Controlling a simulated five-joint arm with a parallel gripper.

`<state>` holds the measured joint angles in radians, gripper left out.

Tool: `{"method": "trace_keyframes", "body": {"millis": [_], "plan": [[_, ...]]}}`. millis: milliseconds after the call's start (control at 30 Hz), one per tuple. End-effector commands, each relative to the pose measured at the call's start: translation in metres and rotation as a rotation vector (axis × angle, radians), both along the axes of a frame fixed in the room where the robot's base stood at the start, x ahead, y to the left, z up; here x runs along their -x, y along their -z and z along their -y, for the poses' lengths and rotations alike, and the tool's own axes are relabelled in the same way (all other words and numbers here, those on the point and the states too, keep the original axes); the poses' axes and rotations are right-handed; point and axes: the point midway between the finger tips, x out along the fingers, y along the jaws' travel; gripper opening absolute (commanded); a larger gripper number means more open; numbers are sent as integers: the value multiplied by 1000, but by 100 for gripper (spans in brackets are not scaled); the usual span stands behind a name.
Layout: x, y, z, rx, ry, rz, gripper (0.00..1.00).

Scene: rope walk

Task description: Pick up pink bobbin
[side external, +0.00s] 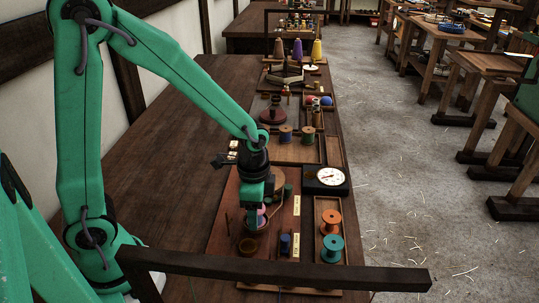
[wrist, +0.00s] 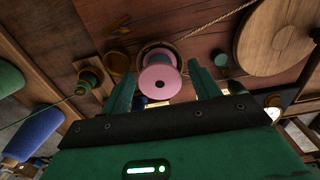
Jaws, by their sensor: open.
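In the side view only a bit of the pink bobbin (side external: 262,211) shows, just below my gripper (side external: 262,203), at a round brown holder. My gripper (wrist: 162,88) is open. Its two green fingers stand left and right of the bobbin in the wrist view, with a gap on each side. I cannot tell how deep the fingers reach around it.
A white-faced dial (side external: 326,177), an orange spool (side external: 331,220) and a teal spool (side external: 332,248) stand to the right. A blue spool (side external: 285,244) and a brown bowl (side external: 248,246) are nearer. A large wooden disc (wrist: 278,32) and rope lie close. The table's left side (side external: 160,190) is clear.

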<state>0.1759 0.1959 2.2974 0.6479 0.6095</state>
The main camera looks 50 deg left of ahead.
Motion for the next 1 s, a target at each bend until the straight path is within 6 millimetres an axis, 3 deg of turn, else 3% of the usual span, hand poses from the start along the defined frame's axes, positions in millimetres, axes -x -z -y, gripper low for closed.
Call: {"method": "trace_keyframes", "body": {"millis": [167,333,667,1000], "plan": [[0,0,0,0,0,0,62],[0,0,0,0,0,0,29],[0,-5,0,0,0,1,29],[0,-29,0,1,0,2,29]]}}
